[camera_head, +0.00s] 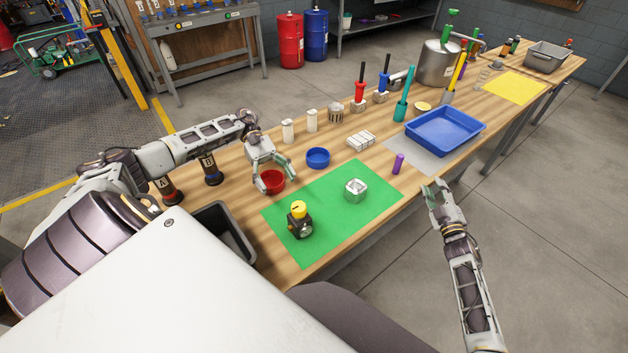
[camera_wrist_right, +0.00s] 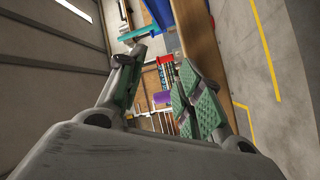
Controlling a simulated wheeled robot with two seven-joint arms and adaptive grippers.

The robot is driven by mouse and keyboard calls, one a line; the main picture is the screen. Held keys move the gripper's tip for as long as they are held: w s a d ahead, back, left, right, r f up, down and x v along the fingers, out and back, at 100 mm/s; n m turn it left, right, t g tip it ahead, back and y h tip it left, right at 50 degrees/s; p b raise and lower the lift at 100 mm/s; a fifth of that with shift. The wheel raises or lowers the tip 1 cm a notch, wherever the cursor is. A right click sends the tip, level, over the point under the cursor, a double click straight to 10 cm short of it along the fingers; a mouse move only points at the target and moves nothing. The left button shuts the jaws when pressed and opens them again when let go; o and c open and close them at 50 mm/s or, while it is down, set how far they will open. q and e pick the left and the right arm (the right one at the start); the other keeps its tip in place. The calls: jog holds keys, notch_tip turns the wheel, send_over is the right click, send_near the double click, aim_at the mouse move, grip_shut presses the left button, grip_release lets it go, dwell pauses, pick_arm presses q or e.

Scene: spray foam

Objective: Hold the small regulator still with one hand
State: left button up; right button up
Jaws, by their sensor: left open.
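The small regulator (camera_head: 299,226), a dark body with a yellow knob on top and a round gauge-like face, stands upright on the left part of the green mat (camera_head: 335,236). My left gripper (camera_head: 270,185) is open over the red bowl (camera_head: 273,178), behind and left of the regulator and apart from it. I cannot tell whether its fingers touch the bowl. My right gripper (camera_head: 435,188) is at the table's front edge, right of the mat and far from the regulator. In the right wrist view its fingers (camera_wrist_right: 160,92) are spread, with nothing between them.
A square metal part (camera_head: 356,189) sits on the mat's right part. A blue bowl (camera_head: 318,158), white blocks (camera_head: 361,140) and a purple cylinder (camera_head: 398,164) stand around it. A blue tray (camera_head: 445,131) lies farther right. A dark bin (camera_head: 224,230) is at the near left.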

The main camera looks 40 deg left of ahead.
aim_at(300, 220)
jog(key=s+a+r+n+g+y, duration=0.4)
jog(key=s+a+r+n+g, duration=0.1)
jog(key=a+r+n, duration=0.35)
jog(key=s+a+r+n+g+y, duration=0.45)
jog(key=a+r+n, duration=0.35)
jog(key=a+r, duration=0.2)
jog(key=s+a+r+n+g+h, duration=0.2)
jog(key=s+a+n+g+h, duration=0.3)
jog(key=s+n, duration=0.4)
jog(key=s+a+r+n+g+h, duration=0.25)
jog(key=s+a+n+g, duration=0.3)
jog(key=s+n, duration=0.3)
jog(key=s+d+f+n+t+h, duration=0.3)
jog(key=s+d+f+n+h, duration=0.1)
jog(key=s+n+h, duration=0.3)
jog(key=n+h, duration=0.2)
jog(key=shift+s+d+f+h, duration=0.2)
jog(key=shift+d+f+h, duration=0.1)
jog(key=shift+h, duration=0.1)
pick_arm(q)
jog(key=shift+d, duration=0.1)
jog(key=shift+x, duration=6.8)
